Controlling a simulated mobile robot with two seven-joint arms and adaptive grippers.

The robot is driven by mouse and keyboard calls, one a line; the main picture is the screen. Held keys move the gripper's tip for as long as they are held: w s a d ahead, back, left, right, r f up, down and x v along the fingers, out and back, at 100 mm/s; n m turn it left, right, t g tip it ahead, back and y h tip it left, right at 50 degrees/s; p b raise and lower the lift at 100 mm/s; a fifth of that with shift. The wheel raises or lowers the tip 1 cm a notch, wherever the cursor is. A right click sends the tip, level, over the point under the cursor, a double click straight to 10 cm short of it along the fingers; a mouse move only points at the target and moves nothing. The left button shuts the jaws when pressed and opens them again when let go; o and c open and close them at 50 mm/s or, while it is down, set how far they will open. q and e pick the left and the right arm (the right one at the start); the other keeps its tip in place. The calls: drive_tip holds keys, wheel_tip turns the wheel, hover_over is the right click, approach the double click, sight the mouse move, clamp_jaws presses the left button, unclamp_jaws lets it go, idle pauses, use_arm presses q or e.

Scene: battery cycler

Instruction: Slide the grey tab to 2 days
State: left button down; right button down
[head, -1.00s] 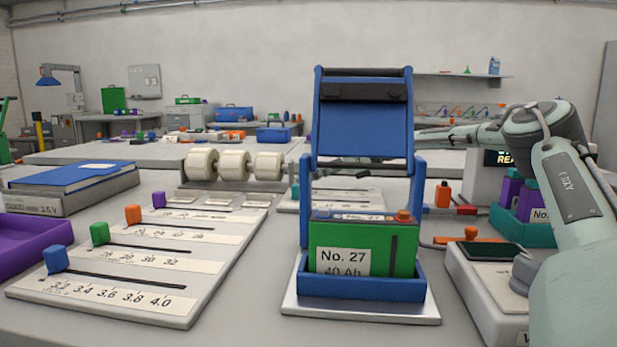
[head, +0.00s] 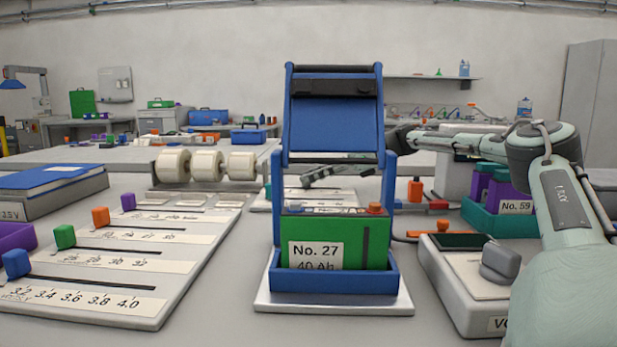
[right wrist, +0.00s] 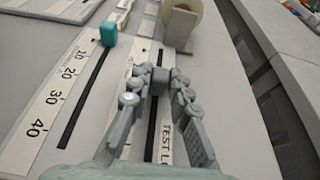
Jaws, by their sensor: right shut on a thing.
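The grey tab (right wrist: 160,79) shows in the right wrist view on a dark slot in a pale panel, between my right gripper's fingertips. My right gripper (right wrist: 158,84) is shut on it. The slot runs toward me from the tab, beside a label partly reading "TEST L"; the rest of the label and its day marks are hidden by the fingers. In the head view my right gripper (head: 322,174) shows behind the blue frame, over the back panel (head: 300,200); the tab cannot be made out there. My left gripper is not in view.
A teal tab (right wrist: 109,34) stands on a neighbouring slot marked 10 to 40. The blue stand (head: 335,282) with green battery No. 27 (head: 378,243) is in front of the panel. Tape rolls (head: 207,165) stand left; a grey device (head: 465,285) stands right.

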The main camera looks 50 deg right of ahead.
drive_tip(key=c, duration=1.4)
unclamp_jaws()
drive_tip(key=shift+r, duration=0.1)
wheel_tip(320, 180, up, 10)
